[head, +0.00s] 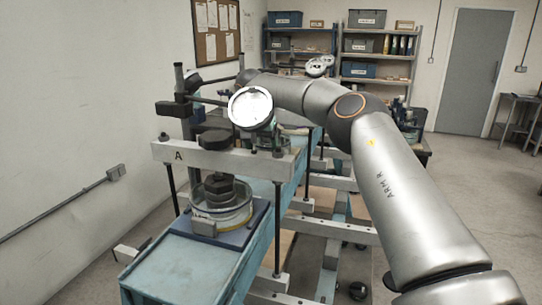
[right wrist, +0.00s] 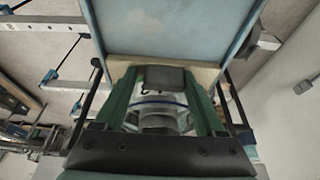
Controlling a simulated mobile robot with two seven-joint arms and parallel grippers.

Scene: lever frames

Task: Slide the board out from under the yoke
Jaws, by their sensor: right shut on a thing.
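The yoke (head: 222,160) is a pale crossbar marked A, carried on dark rods across a light-blue bench. Below it a flat dark-blue board (head: 253,224) lies on the bench. A round glass-and-metal vessel (head: 222,217) stands on the board, with a stacked dark weight (head: 222,188) on top, just under the yoke. My right gripper (right wrist: 162,80) has green fingers and is shut on a dark block (right wrist: 165,78); I cannot tell surely what it belongs to. In the head view my wrist hides most of this gripper above and behind the yoke. My left gripper is not in view.
The light-blue bench (head: 178,270) runs from front to back, with its near end clear. A dark lever bar (head: 208,98) and counterweight (head: 173,109) stand at the left post. A white wall with a conduit is on the left. Shelves (head: 375,65) stand far back.

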